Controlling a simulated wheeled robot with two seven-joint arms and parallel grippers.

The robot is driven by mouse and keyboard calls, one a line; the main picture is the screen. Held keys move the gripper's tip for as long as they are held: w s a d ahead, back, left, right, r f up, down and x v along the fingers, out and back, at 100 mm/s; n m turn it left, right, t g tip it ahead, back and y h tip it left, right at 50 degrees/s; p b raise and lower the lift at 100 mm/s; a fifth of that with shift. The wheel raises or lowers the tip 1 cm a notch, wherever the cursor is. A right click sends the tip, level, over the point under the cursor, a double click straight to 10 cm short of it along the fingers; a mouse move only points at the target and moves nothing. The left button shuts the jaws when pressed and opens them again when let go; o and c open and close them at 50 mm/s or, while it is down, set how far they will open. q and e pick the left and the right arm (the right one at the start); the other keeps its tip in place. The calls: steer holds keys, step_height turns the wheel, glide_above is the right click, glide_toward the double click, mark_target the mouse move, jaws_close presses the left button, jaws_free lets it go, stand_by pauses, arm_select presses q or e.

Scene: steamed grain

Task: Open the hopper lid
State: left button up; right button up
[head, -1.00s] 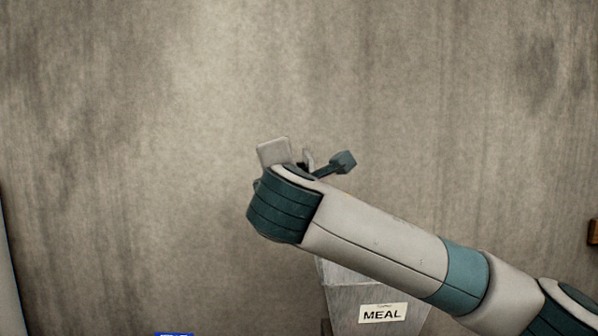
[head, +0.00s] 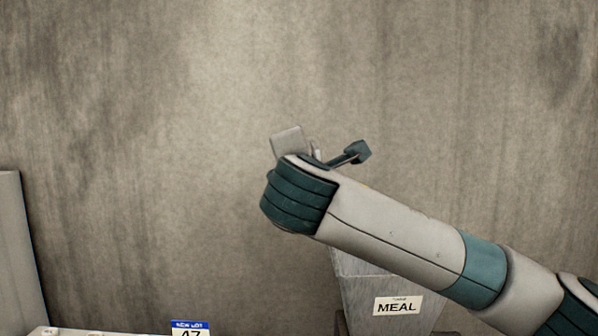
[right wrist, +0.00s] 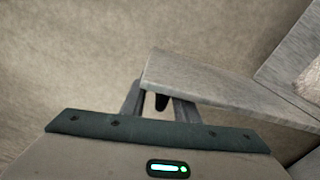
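The grey metal hopper (head: 360,285), labelled MEAL (head: 398,306), stands behind and below my right forearm in the head view; the forearm hides its top. In the right wrist view its inner wall and some pale grain (right wrist: 312,72) show at the right. A grey flat panel (right wrist: 215,90), apparently the lid, sticks out from the hopper's side. My right gripper (right wrist: 160,106) is at this panel's outer end. Its two fingers are apart, with a small dark piece, perhaps a handle, between them. The panel covers part of one finger. My left gripper is not in view.
A plain stained wall (head: 150,120) fills the background. A pale upright panel (head: 15,250) stands at the left edge. A blue and white sign reading NEW LOT 47 (head: 190,328) is at the bottom, near a pale surface.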

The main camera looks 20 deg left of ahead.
arm_select(q)
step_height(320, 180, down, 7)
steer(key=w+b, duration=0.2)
steer(key=b, duration=0.5)
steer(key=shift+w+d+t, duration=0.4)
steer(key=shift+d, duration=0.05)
arm_select(e)
steer(key=v, duration=1.7)
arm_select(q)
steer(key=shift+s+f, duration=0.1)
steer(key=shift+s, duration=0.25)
arm_select(e)
steer(key=shift+a, duration=0.1)
